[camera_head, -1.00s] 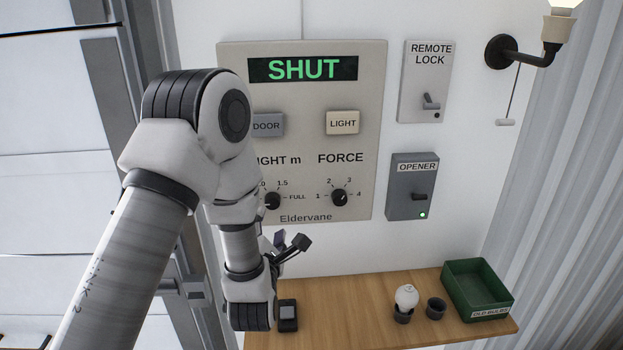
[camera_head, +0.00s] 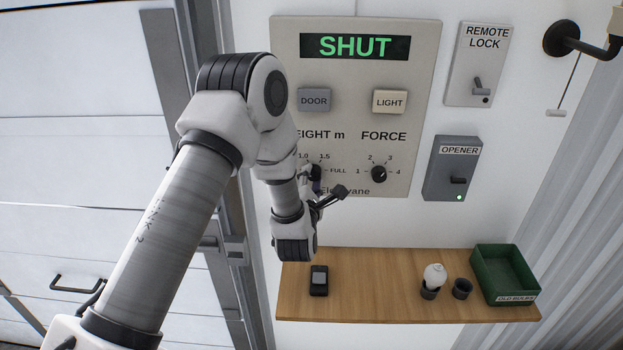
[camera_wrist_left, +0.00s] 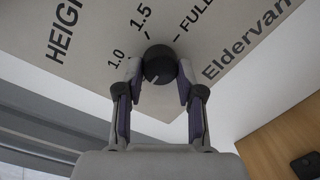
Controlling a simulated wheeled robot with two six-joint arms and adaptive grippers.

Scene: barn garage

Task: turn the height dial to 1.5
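The height dial (camera_head: 316,172) is a round black knob at the lower left of the grey control panel (camera_head: 425,60). Its printed marks include 1.0, 1.5 and FULL. In the left wrist view the dial (camera_wrist_left: 160,66) sits between my left gripper's fingertips (camera_wrist_left: 160,76), one on each side. The fingers look spread, and I cannot tell whether they touch the knob. A pale line shows on the knob's lower part, away from the 1.5 mark. In the head view my left gripper (camera_head: 324,192) is just below and in front of the dial, partly covering it. My right gripper is not in view.
The FORCE dial (camera_head: 379,174) is right of the height dial. DOOR (camera_head: 314,100) and LIGHT (camera_head: 389,101) buttons are above. The display (camera_head: 355,47) reads SHUT. A wooden shelf (camera_head: 385,295) below holds a small dark device (camera_head: 319,281), a bulb (camera_head: 434,275) and a green bin (camera_head: 503,272).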

